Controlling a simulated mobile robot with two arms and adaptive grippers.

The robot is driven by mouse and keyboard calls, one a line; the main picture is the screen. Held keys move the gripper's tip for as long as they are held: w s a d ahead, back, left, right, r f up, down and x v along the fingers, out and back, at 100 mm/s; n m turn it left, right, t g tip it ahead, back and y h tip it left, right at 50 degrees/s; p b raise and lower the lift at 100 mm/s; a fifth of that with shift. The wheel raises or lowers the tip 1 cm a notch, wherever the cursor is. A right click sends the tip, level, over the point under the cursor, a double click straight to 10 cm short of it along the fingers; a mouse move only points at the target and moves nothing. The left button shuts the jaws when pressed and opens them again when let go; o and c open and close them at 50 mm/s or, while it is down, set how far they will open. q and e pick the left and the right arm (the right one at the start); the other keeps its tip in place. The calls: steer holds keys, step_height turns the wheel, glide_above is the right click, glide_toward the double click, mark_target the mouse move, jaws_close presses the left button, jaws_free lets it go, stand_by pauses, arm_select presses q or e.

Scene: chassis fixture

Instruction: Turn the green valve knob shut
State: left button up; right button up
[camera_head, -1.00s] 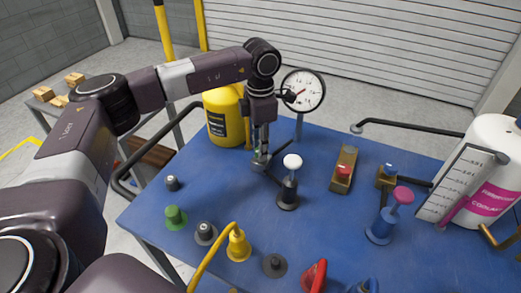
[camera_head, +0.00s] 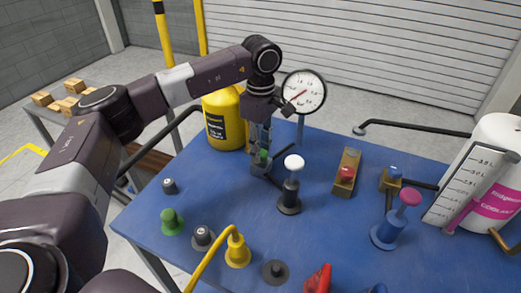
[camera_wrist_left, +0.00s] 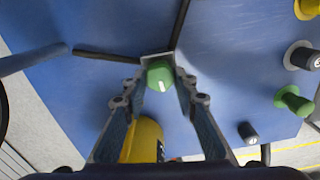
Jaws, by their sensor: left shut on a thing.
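The green valve knob (camera_head: 263,156) sits on a grey valve body near the back of the blue table, below the gauge. In the left wrist view the knob (camera_wrist_left: 160,76) shows a white mark on its top, and dark pipes lead away from its valve. My left gripper (camera_head: 261,149) points down over the valve, shut on the knob with a finger on either side. In the left wrist view the fingers of the gripper (camera_wrist_left: 160,84) flank the knob. The fingers partly hide the knob in the head view. My right gripper is not in view.
A dial gauge (camera_head: 303,92) and a yellow tank (camera_head: 224,119) stand close behind the valve. A white-topped plunger (camera_head: 290,190) stands just in front and right. Another green fitting (camera_head: 172,222) sits at the table's left front. The blue table (camera_head: 325,228) has clear patches between fixtures.

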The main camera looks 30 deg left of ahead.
mark_target(261, 152)
arm_select(q)
steer(key=shift+w+r+m, duration=0.1)
steer(key=shift+m, duration=0.6)
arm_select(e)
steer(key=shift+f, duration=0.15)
arm_select(q)
steer(key=o, duration=1.1)
steer(key=shift+o, duration=0.3)
steer(key=shift+d, duration=0.1)
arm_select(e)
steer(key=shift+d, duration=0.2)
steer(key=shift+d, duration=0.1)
arm_select(q)
step_height(261, 152, up, 12)
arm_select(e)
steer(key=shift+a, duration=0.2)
